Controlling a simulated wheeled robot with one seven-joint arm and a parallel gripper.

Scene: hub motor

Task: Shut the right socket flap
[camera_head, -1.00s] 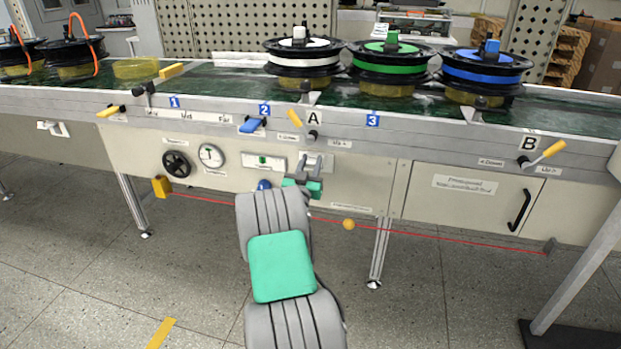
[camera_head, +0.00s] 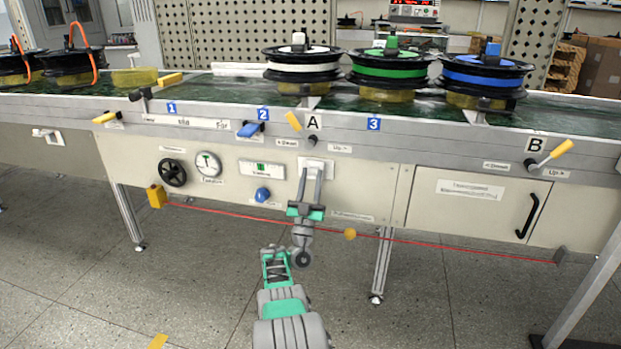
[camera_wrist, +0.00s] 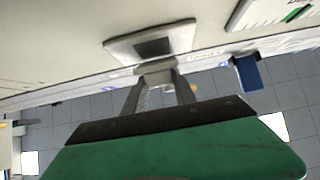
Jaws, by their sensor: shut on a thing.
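The right socket (camera_head: 327,164) is a pale plate on the conveyor's front panel, below letter A. In the wrist view its plate (camera_wrist: 178,37) shows a dark square opening that is uncovered. A small pale piece, which looks like the socket flap (camera_wrist: 155,67), sticks out at the plate's edge beside the opening. My gripper (camera_head: 313,173) reaches up to the socket from below. In the wrist view my gripper's two grey fingers (camera_wrist: 158,82) are shut on this flap. The flap's exact angle is hard to tell.
A blue knob (camera_head: 263,194) and a labelled switch (camera_head: 262,170) sit left of the socket. A red cord (camera_head: 230,213) with a yellow ball (camera_head: 350,234) runs below, near my arm. A cabinet door with a black handle (camera_head: 527,215) is right. Another socket (camera_head: 46,136) is far left.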

